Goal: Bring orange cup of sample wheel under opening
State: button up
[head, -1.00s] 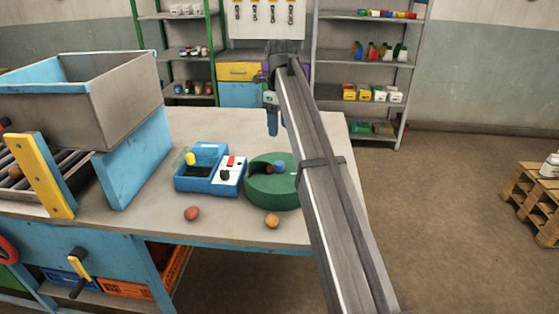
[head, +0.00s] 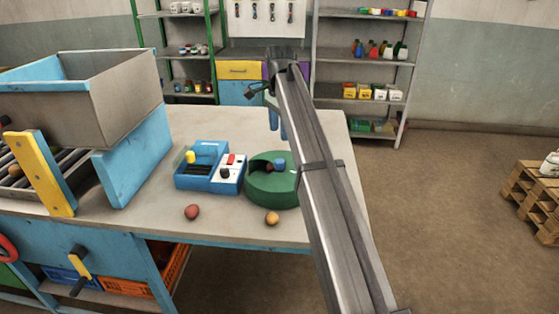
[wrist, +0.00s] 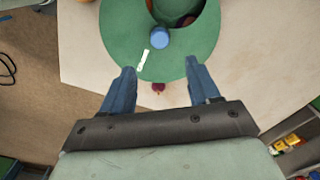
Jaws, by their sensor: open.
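The sample wheel (head: 270,192) is a round green housing on the table with a dark opening in its top. It also shows in the wrist view (wrist: 120,35). A blue cylindrical knob (wrist: 160,38) stands on it beside the opening. A dark red item (wrist: 187,20) shows partly inside the opening. I cannot make out an orange cup. My gripper (wrist: 160,82) is open and empty, its blue fingers apart at the wheel's near rim in the wrist view. In the head view my gripper (head: 278,121) hangs beyond the wheel, partly hidden by my arm.
A blue box (head: 200,178) with a yellow knob and a white switch panel (head: 230,167) stands left of the wheel. A reddish ball (head: 191,212) and an orange ball (head: 272,219) lie near the front edge. A large blue-and-grey hopper (head: 130,100) fills the left.

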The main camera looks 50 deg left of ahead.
aim_at(279, 161)
notch_tip(279, 161, down, 12)
jog(key=shift+r, duration=0.1)
dwell(0.4)
grip_shut()
dwell(0.6)
